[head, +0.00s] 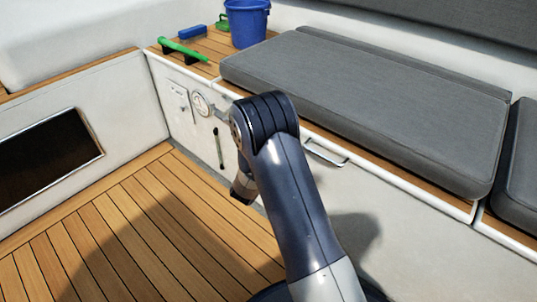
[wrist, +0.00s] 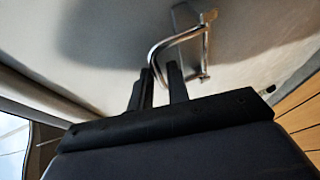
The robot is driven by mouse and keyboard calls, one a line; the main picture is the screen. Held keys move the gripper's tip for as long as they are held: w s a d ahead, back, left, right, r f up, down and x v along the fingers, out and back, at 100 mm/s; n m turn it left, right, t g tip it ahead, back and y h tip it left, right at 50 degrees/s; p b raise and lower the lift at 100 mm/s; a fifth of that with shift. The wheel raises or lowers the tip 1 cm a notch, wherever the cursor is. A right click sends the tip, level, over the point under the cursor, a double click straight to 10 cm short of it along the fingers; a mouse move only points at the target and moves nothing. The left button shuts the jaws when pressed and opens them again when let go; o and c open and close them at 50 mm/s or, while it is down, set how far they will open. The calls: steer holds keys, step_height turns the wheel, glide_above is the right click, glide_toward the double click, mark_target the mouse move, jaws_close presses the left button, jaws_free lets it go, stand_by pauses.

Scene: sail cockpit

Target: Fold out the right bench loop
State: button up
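A shiny metal bench loop (head: 325,153) sits on the white bench front below the grey cushion, to the right of my arm in the head view. A bent metal loop (wrist: 205,45) on a pale panel shows in the wrist view; I cannot tell for sure that it is the same one. My gripper (wrist: 163,68) has its two dark fingers apart. The near bend of the loop shows at the gap between the fingertips, and I cannot tell whether they touch it. In the head view my arm hides the fingers.
Grey cushions (head: 370,100) lie on the bench. A round dial (head: 201,104) and a dark upright handle (head: 218,147) are on the left bench front. The slatted wooden floor (head: 150,235) is clear.

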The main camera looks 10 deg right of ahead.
steer(key=shift+c, duration=0.5)
jaws_close()
steer(key=shift+s+a+f, duration=0.1)
steer(key=shift+s+a+f+n+t+h, duration=0.45)
steer(key=shift+n+t, duration=0.45)
steer(key=shift+t, duration=0.65)
steer(key=shift+s+a+f+n+t+h, duration=0.3)
steer(key=shift+a+f+n+t+h, duration=0.45)
steer(key=shift+t, duration=0.75)
steer(key=shift+s+a+f+n+t+h, duration=0.35)
steer(key=shift+n+t, duration=0.7)
steer(key=shift+t, duration=0.5)
steer(key=shift+d+f, duration=0.1)
